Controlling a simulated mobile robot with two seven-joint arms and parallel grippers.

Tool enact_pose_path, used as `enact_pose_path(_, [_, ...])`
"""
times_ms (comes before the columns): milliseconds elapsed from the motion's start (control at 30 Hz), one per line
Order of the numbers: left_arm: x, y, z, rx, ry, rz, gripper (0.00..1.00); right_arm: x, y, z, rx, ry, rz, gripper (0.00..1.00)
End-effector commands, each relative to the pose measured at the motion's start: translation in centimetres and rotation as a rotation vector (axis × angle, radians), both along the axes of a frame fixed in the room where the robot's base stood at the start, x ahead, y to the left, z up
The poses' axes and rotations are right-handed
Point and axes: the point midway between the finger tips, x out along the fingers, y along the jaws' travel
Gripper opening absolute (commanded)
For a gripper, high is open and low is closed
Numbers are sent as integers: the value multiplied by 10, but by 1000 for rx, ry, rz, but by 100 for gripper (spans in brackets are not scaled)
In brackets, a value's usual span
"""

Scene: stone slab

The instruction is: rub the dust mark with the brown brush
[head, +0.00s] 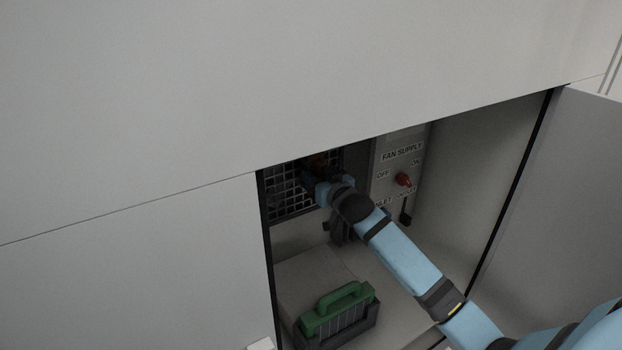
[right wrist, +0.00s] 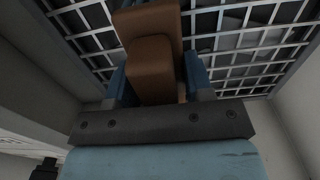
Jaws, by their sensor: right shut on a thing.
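My right arm reaches into an open cabinet bay in the head view. My right gripper (head: 314,182) is up at a dark grille (head: 280,200) in the back of the bay. In the right wrist view the right gripper (right wrist: 158,80) is shut on the brown brush (right wrist: 153,60), with a blue finger on each side of it. The brush lies in front of the white-barred grille (right wrist: 245,42); I cannot tell whether it touches it. In the head view the brush is dark and mostly hidden. I cannot make out the dust mark. My left gripper is not in view.
Right of the grille is a "FAN SUPPLY" panel (head: 384,160) with a red knob (head: 403,180). A green-handled object (head: 337,310) sits in a dark holder on the bay floor. The cabinet front (head: 130,150) closes off the top and left. An open door (head: 560,210) stands at the right.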

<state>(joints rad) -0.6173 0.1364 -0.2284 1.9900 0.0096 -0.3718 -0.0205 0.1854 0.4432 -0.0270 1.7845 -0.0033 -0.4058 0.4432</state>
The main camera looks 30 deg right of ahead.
Motion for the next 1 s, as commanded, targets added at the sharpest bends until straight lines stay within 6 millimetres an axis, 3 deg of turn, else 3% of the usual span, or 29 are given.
enact_pose_path(567, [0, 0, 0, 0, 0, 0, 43, 0, -38, 0, 0, -1, 0, 28])
enact_pose_path(1000, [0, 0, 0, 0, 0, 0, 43, -8, -38, 0, 1, -1, 0, 28])
